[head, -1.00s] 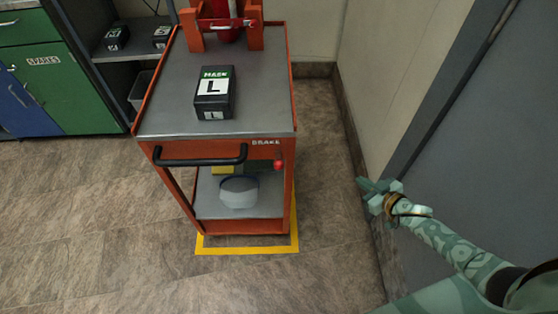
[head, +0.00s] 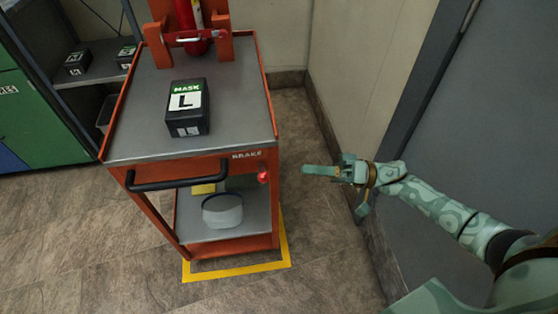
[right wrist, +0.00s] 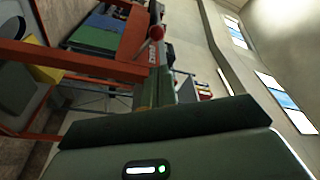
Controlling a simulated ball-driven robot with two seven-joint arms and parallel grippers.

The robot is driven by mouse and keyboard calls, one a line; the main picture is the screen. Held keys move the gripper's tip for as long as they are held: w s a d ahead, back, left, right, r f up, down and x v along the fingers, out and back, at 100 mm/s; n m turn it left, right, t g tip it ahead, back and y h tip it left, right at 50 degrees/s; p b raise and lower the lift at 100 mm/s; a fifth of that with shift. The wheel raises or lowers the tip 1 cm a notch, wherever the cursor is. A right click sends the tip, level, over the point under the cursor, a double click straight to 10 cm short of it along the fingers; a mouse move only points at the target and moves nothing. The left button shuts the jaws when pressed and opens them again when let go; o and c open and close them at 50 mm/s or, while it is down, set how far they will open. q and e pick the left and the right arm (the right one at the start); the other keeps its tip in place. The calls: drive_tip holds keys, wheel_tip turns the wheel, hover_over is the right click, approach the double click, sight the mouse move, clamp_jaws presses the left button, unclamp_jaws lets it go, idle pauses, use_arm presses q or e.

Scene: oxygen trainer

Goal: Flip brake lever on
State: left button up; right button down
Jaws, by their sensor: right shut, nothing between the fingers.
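The brake lever shows as a red knob (head: 263,178) at the front right corner of the orange cart (head: 190,163), just below the BRAKE label (head: 247,155). The rest of the lever is hard to make out. The knob also shows in the right wrist view (right wrist: 156,32), beyond my fingertips. My right gripper (head: 306,170) is shut and empty, to the right of the knob and apart from it, with its fingers pointing left toward the cart. My left gripper is not in view.
A black mask box marked L (head: 187,107) stands on the cart top. A red cylinder sits in an orange holder (head: 157,40) at the back. A black handle (head: 177,178) juts from the front. A wall and grey door (head: 480,110) bound the right side.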

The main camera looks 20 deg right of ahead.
sight(262, 171)
use_arm(q)
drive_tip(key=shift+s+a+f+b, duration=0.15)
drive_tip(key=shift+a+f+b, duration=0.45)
drive_tip(key=shift+b, duration=0.25)
use_arm(e)
drive_tip(key=x, duration=0.9)
drive_tip(key=shift+w+a, duration=0.15)
drive_tip(key=shift+a, duration=0.2)
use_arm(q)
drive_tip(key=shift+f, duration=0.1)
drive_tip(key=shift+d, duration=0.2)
use_arm(e)
drive_tip(key=shift+n, duration=0.3)
